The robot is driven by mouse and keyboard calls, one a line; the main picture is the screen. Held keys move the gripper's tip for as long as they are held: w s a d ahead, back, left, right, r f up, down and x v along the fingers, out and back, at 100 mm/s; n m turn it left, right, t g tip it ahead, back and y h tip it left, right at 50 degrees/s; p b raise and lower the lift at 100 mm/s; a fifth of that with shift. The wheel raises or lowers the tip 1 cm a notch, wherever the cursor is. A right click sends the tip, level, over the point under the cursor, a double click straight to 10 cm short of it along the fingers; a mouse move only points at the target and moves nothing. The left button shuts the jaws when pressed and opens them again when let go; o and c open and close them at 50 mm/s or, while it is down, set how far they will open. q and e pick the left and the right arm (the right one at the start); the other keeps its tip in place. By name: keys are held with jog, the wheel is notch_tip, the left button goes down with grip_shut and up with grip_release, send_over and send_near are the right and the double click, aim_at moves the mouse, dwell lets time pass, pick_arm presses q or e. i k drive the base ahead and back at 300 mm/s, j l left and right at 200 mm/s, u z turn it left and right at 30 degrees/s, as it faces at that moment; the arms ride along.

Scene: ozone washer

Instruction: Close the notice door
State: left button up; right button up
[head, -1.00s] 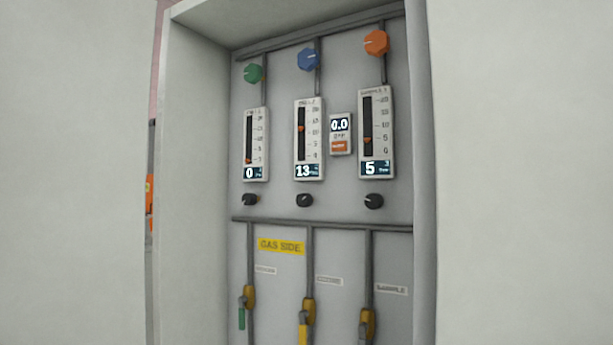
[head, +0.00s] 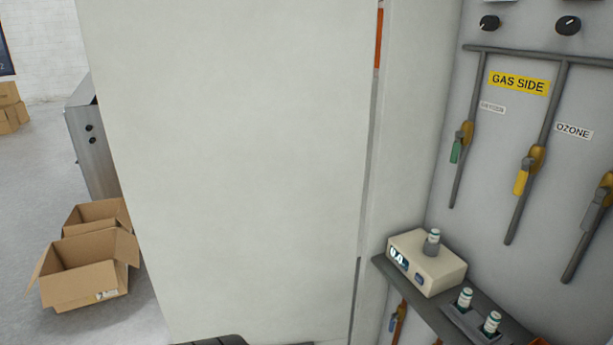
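A large plain pale door panel (head: 235,160) fills the left and middle of the head view. It stands open at the left side of the cabinet (head: 415,120), and a narrow dark gap runs along its right edge. No notice shows on the face I see, so I cannot tell for sure that it is the notice door. Neither gripper can be made out. A dark shape (head: 215,341) at the bottom edge is too cut off to identify.
Inside the cabinet, a shelf (head: 398,287) carries a small white device (head: 428,262) and several vials. Valves and pipes line the back under a GAS SIDE label (head: 518,83). Open cardboard boxes (head: 85,265) lie on the floor (head: 40,180) at left, beside a grey metal unit (head: 92,140).

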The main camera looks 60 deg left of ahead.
aim_at(236, 132)
jog(key=k+j+z, duration=0.1)
jog(key=k+j, duration=0.45)
jog(key=j, duration=0.15)
jog(key=k+j+z, duration=0.15)
jog(key=k+j, duration=0.4)
jog(key=k+j+z, duration=0.15)
jog(key=j, duration=0.45)
jog(key=k+j+z, duration=0.15)
jog(key=k+j, duration=0.25)
jog(key=j, duration=0.15)
jog(key=k+j+z, duration=0.15)
jog(key=k+j, duration=0.2)
jog(key=j, duration=0.15)
jog(key=k+j+z, duration=0.15)
jog(key=k+j, duration=0.2)
jog(key=j, duration=0.15)
jog(key=i+j, duration=0.15)
jog(key=j, duration=0.35)
jog(key=i+j+z, duration=0.15)
jog(key=j, duration=0.8)
jog(key=i+j+z, duration=0.15)
jog(key=j, duration=0.4)
